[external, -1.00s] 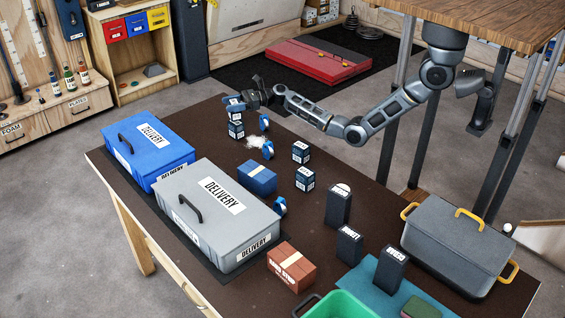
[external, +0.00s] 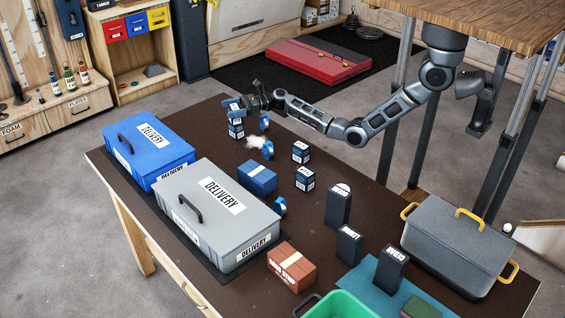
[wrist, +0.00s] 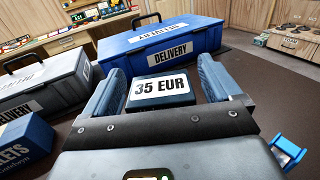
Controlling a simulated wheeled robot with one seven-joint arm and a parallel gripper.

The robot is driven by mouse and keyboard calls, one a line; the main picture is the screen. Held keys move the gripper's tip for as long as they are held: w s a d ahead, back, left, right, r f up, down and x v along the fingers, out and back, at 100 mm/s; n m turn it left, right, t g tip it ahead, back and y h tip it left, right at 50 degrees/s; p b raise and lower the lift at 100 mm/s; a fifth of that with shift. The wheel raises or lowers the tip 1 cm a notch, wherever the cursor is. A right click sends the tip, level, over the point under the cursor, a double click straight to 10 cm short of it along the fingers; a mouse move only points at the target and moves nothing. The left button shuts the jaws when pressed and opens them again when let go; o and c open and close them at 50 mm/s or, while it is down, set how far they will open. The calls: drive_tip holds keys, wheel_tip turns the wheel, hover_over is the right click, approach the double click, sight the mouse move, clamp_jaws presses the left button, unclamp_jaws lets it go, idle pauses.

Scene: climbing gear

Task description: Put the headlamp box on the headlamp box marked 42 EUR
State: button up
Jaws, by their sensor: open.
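My gripper (external: 240,106) is at the far left end of the brown table, with its blue fingers spread. In the wrist view a dark headlamp box marked 35 EUR (wrist: 160,88) sits between the open fingers (wrist: 162,88), with a visible gap on the right. In the external view a dark blue headlamp box (external: 236,131) stands just below the fingers. The fingers partly cover what is above it, so I cannot tell if two boxes are stacked. Two more similar boxes (external: 300,152) (external: 305,179) stand towards the middle. I cannot read a 42 EUR mark.
The blue delivery case (external: 150,150) and grey delivery case (external: 218,210) stand left of the boxes. Blue headlamps (external: 267,150), a blue carton (external: 257,178) and black upright packs (external: 338,205) are spread nearby.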

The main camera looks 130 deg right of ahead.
drive_tip(key=shift+r, duration=0.2)
drive_tip(key=v, duration=1.2)
drive_tip(key=shift+p, duration=0.4)
drive_tip(key=shift+f, duration=0.1)
idle(6.1)
